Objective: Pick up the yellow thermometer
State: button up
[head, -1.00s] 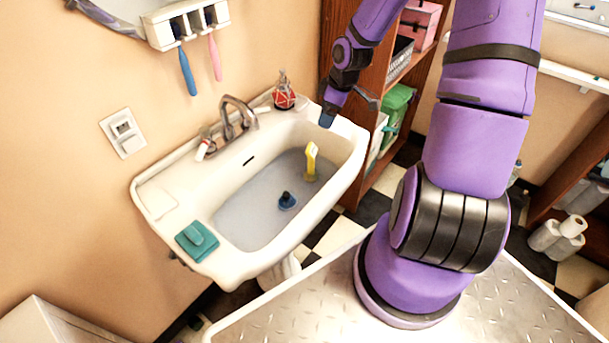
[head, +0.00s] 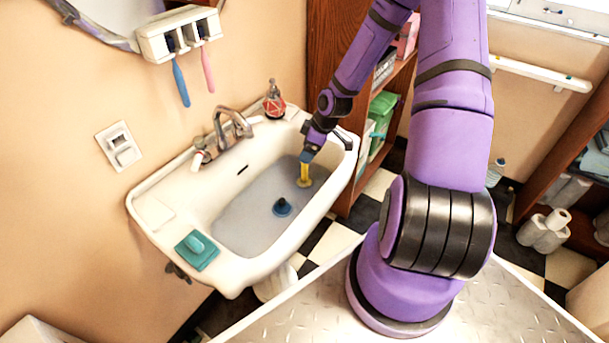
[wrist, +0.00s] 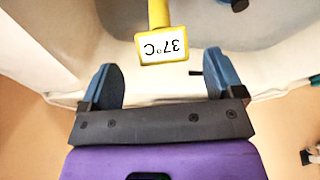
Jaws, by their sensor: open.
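The yellow thermometer (head: 304,174) stands upright in the water of the white basin (head: 163,179), near its right end. In the wrist view its white display (wrist: 163,45) reads 37°C, upside down, and its yellow stem runs off the top edge. My gripper (head: 307,157) is in the basin at the thermometer's upper end. In the wrist view my gripper (wrist: 161,84) is open. The display lies ahead of the gap between its blue fingers, apart from both. The thermometer's top is partly hidden by the gripper in the head view.
A dark blue plug-like object (head: 282,207) sits in the basin. A metal faucet (head: 230,125) and a red bottle (head: 274,102) are at the back rim. A teal soap dish (head: 197,250) is on the front left rim. A wooden shelf (head: 335,60) stands close on the right.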

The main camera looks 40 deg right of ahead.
aim_at(305, 169)
jog(key=shift+x, duration=2.65)
jog(key=shift+s+a, duration=0.1)
jog(key=c, duration=1.4)
